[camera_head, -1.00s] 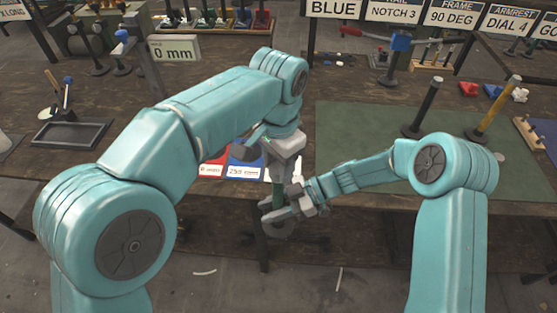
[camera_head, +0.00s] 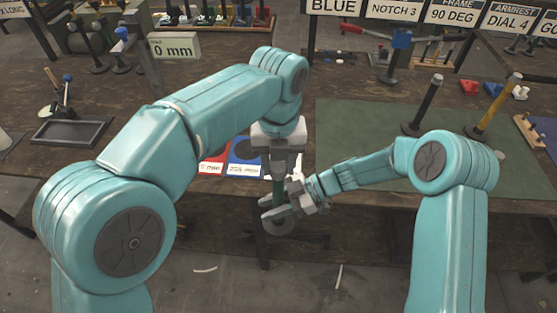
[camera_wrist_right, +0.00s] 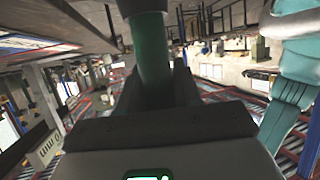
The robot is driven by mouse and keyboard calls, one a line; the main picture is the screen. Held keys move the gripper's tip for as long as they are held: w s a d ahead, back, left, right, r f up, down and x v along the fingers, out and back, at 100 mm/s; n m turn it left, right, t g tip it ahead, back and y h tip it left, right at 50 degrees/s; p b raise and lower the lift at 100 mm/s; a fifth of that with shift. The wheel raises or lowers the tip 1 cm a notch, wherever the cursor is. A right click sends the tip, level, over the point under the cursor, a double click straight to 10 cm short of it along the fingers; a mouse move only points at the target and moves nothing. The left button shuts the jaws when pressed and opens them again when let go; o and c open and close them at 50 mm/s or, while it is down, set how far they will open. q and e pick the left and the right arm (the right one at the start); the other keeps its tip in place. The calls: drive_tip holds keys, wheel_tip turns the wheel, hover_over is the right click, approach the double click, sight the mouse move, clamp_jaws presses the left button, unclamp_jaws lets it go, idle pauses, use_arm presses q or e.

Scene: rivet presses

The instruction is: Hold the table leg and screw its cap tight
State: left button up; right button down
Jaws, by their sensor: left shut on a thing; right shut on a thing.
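A green table leg (camera_head: 278,190) stands roughly upright between my two grippers, just in front of the bench edge. My left gripper (camera_head: 278,172) points down from above and is shut on the leg's upper end, hiding that end. My right gripper (camera_head: 273,206) comes in from the right and is shut on the leg lower down. A grey round foot (camera_head: 281,227) shows below the right fingers. In the right wrist view the green leg (camera_wrist_right: 152,50) rises between the fingers. I cannot make out the cap or its thread.
Red (camera_head: 212,165) and blue (camera_head: 245,158) labelled trays lie on the bench behind the leg. A green mat (camera_head: 350,130) holds a black post (camera_head: 425,105) and a yellow post (camera_head: 495,105). A black tray (camera_head: 70,133) is at left. Open floor lies in front of the bench.

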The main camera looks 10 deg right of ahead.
use_arm(q)
drive_tip(key=m, duration=0.3)
drive_tip(key=shift+m, duration=0.4)
drive_tip(key=o, duration=1)
drive_tip(key=shift+r, duration=2.25)
drive_tip(key=shift+c, duration=0.4)
